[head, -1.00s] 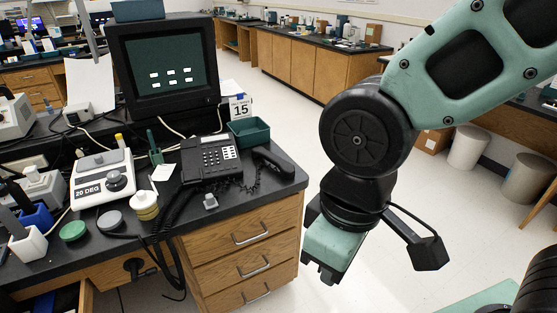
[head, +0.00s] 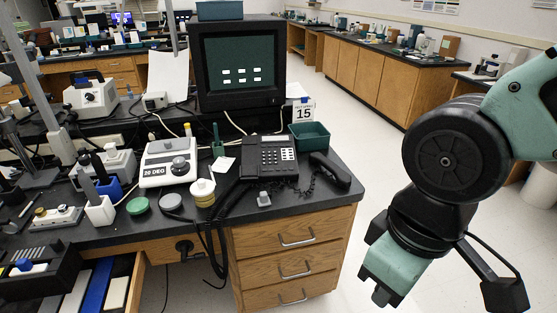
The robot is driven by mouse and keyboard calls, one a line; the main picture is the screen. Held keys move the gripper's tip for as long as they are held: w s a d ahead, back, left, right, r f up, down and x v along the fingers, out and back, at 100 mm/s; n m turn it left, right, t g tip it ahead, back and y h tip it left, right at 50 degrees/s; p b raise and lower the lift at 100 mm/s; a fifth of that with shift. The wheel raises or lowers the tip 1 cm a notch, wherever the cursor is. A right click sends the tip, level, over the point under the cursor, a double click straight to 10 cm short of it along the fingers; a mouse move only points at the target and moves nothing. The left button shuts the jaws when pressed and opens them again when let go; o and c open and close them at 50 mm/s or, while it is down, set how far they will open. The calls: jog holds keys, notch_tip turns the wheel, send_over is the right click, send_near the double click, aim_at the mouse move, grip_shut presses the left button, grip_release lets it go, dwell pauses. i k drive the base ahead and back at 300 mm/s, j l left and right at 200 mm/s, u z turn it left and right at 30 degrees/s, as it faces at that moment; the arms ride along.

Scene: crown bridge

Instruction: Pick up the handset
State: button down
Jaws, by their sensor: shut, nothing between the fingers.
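The black handset (head: 331,171) lies off its phone on the dark bench top, near the right front corner. A coiled cord runs beside it towards the black desk phone (head: 272,158), which stands to its left with its keypad up. My gripper (head: 380,294) is shut and empty, pointing down beyond the bench's right side. It is lower in the picture and to the right of the handset, clear of it.
A green open box (head: 309,136) stands just behind the handset, by a card marked 15 (head: 303,112). A monitor (head: 242,66) is behind the phone. Wooden drawers (head: 296,240) are below the bench top. Dark cables hang over the front edge. Floor to the right is open.

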aim_at(343, 179)
jog(key=i+j, duration=0.1)
jog(key=i, duration=0.35)
jog(key=i+j+z, duration=0.1)
jog(key=i, duration=0.3)
jog(key=i+j+z, duration=0.1)
jog(key=i, duration=0.35)
